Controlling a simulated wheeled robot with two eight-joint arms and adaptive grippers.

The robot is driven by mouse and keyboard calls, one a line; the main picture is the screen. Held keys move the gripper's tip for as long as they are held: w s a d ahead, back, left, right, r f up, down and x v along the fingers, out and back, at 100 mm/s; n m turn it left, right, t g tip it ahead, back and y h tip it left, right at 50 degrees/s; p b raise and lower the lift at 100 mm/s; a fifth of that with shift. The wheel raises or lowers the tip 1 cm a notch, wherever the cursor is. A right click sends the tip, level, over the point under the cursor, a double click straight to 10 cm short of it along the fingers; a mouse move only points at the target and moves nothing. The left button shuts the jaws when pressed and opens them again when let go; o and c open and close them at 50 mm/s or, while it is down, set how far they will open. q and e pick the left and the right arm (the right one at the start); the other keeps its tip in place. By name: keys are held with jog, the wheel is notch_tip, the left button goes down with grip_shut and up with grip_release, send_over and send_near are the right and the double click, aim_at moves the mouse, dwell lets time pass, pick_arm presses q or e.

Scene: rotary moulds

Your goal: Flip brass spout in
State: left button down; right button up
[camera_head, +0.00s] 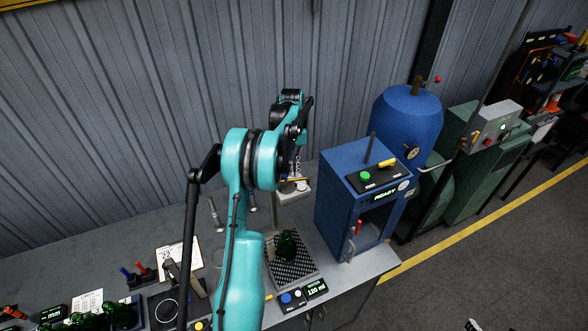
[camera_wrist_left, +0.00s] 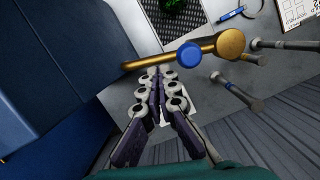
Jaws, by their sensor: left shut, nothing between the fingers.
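The brass spout (camera_wrist_left: 150,61) is a thin brass bar running to a wide round brass end, with a blue round cap (camera_wrist_left: 189,54) beside that end. In the left wrist view it lies across, just past my fingertips. My left gripper (camera_wrist_left: 156,73) is shut and empty, its tips close to the thin part of the spout; I cannot tell whether they touch. In the head view the gripper (camera_head: 297,167) points down behind the blue cabinet's left side, and the spout (camera_head: 294,179) shows only as a small brass line. My arm hides part of the bench.
The blue cabinet (camera_head: 338,205) with a READY display stands close on the right. A dark mesh tray (camera_head: 305,268) with a green lump lies in front, and metal posts (camera_head: 215,212) stand to the left. A blue marker (camera_wrist_left: 231,14) lies on the bench.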

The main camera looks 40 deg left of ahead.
pick_arm(q)
jog(key=shift+s+d+m+b, duration=0.2)
jog(key=shift+d+m+b, duration=0.25)
jog(key=shift+m, duration=0.25)
jog(key=shift+s+d+f+m+y+b, duration=0.15)
jog(key=shift+s+d+m+y+b, duration=0.25)
jog(key=shift+m+b, duration=0.5)
jog(key=s+d+m+y+b, duration=0.2)
jog(key=s+m+b, duration=0.3)
jog(key=s+m, duration=0.3)
jog(key=shift+s+d+m+g, duration=0.3)
jog(key=shift+d+m, duration=0.15)
jog(key=shift+m, duration=0.95)
jog(key=v, duration=1.2)
jog(key=shift+d, duration=0.1)
